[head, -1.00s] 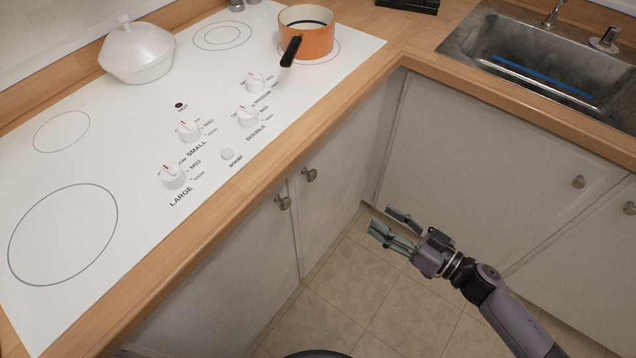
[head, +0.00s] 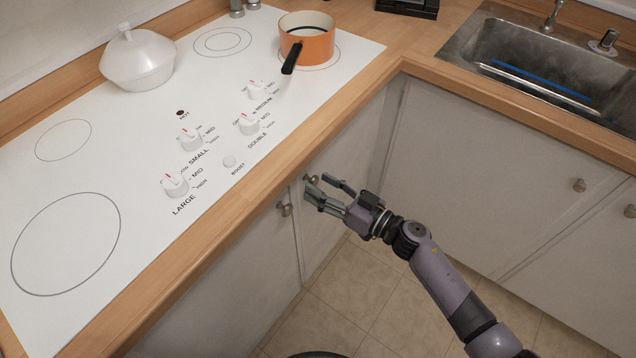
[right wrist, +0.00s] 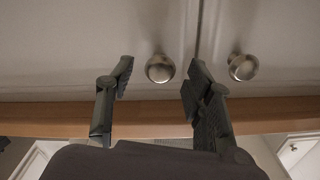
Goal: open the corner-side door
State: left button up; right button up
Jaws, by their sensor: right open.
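The corner-side door (head: 350,150) is a pale panel under the cooktop counter, beside the inner corner, and it looks shut. Its round metal knob (head: 310,179) is close to the fingertips of my right gripper (head: 317,186). My left gripper is not in view.
The neighbouring door's knob (head: 284,209) is close by, and in the right wrist view it (right wrist: 242,66) is outside the right finger. The wooden counter edge (head: 270,165) overhangs the doors. An orange pot (head: 307,42) stands on the cooktop. Tiled floor (head: 350,290) is clear below.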

jog(key=shift+x, duration=0.85)
jog(key=shift+c, duration=0.3)
grip_shut()
